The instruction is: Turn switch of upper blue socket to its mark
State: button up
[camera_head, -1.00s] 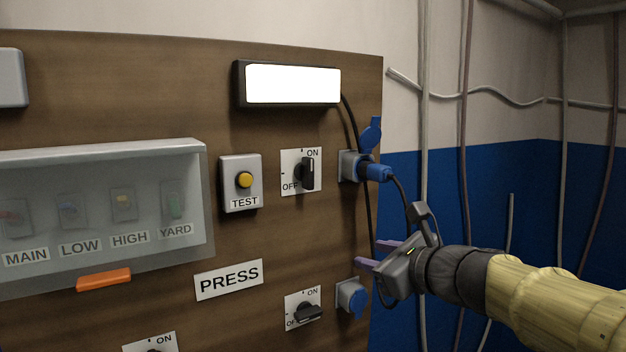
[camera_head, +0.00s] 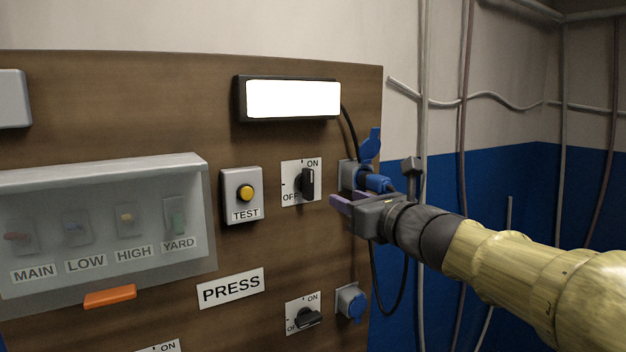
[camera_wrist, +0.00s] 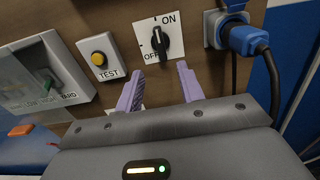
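The upper switch (camera_head: 308,184) is a black knob on a white plate marked ON and OFF. Its knob stands upright, toward the tick beside ON; the wrist view shows the same knob (camera_wrist: 161,42). The upper blue socket (camera_head: 349,173) is right of the switch, with its blue lid raised and a blue plug (camera_head: 374,182) in it. My gripper (camera_head: 342,199) is open and empty, its purple fingers just below and right of the switch, apart from the knob. In the wrist view the fingers (camera_wrist: 160,84) are spread below the plate.
The yellow TEST button (camera_head: 245,193) is left of the switch. A lower switch (camera_head: 307,318) and closed blue socket (camera_head: 351,302) are below. A clear-covered breaker box (camera_head: 105,220) is at left. The plug's black cable (camera_head: 391,305) hangs by my arm.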

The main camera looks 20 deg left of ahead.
aim_at(312, 183)
jog(key=p+x, duration=0.6)
jog(key=x, duration=0.7)
jog(key=shift+a+r, duration=0.1)
jog(key=shift+w+a, duration=0.25)
jog(key=shift+c, duration=0.5)
grip_shut()
